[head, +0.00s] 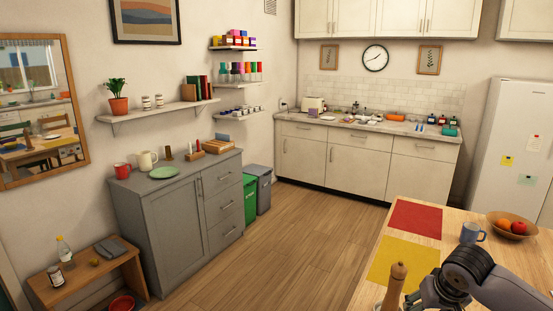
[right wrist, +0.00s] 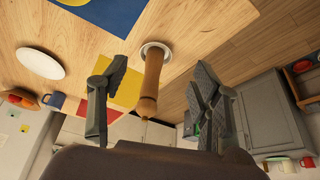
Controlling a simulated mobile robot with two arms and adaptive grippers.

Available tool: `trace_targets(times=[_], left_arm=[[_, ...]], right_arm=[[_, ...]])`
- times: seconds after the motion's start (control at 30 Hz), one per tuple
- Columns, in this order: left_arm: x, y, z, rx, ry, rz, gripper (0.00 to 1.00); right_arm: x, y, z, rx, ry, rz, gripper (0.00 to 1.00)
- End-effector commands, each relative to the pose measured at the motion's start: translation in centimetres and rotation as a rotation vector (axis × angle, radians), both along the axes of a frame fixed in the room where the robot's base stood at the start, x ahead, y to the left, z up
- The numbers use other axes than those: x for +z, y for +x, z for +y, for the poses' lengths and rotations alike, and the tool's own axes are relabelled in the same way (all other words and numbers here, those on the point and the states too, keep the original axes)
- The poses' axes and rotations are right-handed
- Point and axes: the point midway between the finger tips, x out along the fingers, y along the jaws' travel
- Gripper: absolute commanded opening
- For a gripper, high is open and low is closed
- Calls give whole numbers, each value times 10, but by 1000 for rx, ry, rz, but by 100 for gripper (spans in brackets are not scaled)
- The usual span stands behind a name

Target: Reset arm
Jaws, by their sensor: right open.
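My right gripper (head: 432,296) is at the lower right of the head view, above the wooden table, just right of a wooden mill-shaped object (head: 397,280). In the right wrist view my right gripper (right wrist: 160,72) has its fingers spread wide apart. The wooden object (right wrist: 149,82) shows between the fingers in that view, with clear gaps on both sides, and its foot is at a small white round dish (right wrist: 146,47). Nothing is held. My left gripper is in neither view.
The table (head: 452,228) carries a red mat (head: 416,219), a yellow mat (head: 402,262), a blue mug (head: 472,233) and a fruit bowl (head: 513,230). A white plate (right wrist: 40,63) shows in the right wrist view. The wooden floor (head: 300,235) between table and grey cabinet (head: 165,225) is clear.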

Motion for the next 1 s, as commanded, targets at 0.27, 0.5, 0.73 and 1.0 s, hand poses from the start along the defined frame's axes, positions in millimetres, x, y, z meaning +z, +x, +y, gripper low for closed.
trace_targets(times=[0.27,0.5,0.73,1.0], left_arm=[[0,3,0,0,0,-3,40],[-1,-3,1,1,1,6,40],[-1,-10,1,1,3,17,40],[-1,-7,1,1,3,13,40]], right_arm=[[-36,-19,46,140,-4,16,58],[-75,-54,103,301,10,19,58],[-114,-123,169,456,62,-8,58],[-132,-206,180,450,65,-17,58]])
